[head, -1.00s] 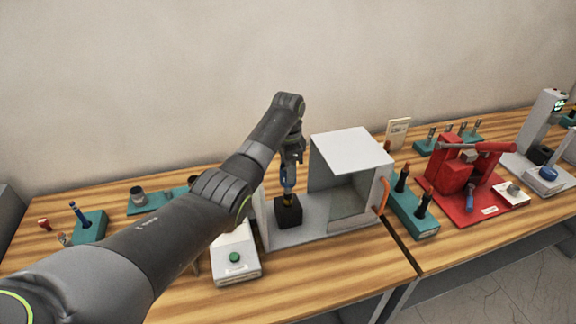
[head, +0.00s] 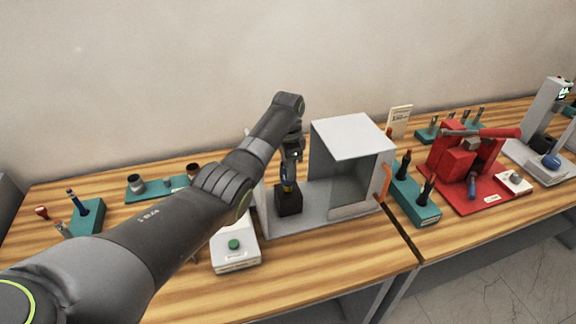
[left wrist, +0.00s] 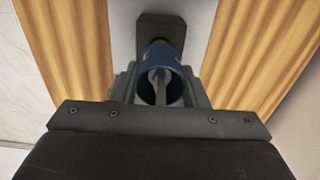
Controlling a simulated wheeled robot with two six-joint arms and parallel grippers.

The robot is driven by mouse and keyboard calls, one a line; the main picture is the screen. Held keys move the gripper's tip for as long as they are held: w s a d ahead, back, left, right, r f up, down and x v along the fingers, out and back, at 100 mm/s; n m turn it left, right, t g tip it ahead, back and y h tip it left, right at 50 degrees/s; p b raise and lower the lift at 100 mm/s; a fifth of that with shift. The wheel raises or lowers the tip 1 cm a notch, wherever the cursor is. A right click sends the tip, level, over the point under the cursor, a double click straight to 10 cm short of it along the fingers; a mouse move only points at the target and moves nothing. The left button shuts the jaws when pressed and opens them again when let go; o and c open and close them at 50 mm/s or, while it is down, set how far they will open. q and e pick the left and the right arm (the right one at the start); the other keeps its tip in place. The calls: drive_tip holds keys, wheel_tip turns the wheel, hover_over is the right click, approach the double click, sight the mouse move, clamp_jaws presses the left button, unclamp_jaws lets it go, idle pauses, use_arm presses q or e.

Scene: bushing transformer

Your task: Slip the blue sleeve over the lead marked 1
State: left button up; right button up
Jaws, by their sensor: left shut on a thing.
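A yellowish part of the post shows just above the block in the head view. How far down the sleeve sits is hard to tell. I cannot read a mark 1. My right gripper is not in view.
A white box with a green button (head: 234,245) stands in front of the enclosure. A teal holder with dark tools (head: 414,206) is to its right, then a red press (head: 462,160). More teal holders (head: 87,217) stand at left.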

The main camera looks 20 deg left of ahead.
use_arm(q)
drive_tip(key=o, duration=1)
wheel_tip(320, 180, up, 12)
drive_tip(key=b, duration=0.3)
drive_tip(key=shift+f, duration=0.25)
drive_tip(key=shift+r+p, duration=2.9)
drive_tip(key=shift+r, duration=0.05)
drive_tip(key=shift+f, duration=0.1)
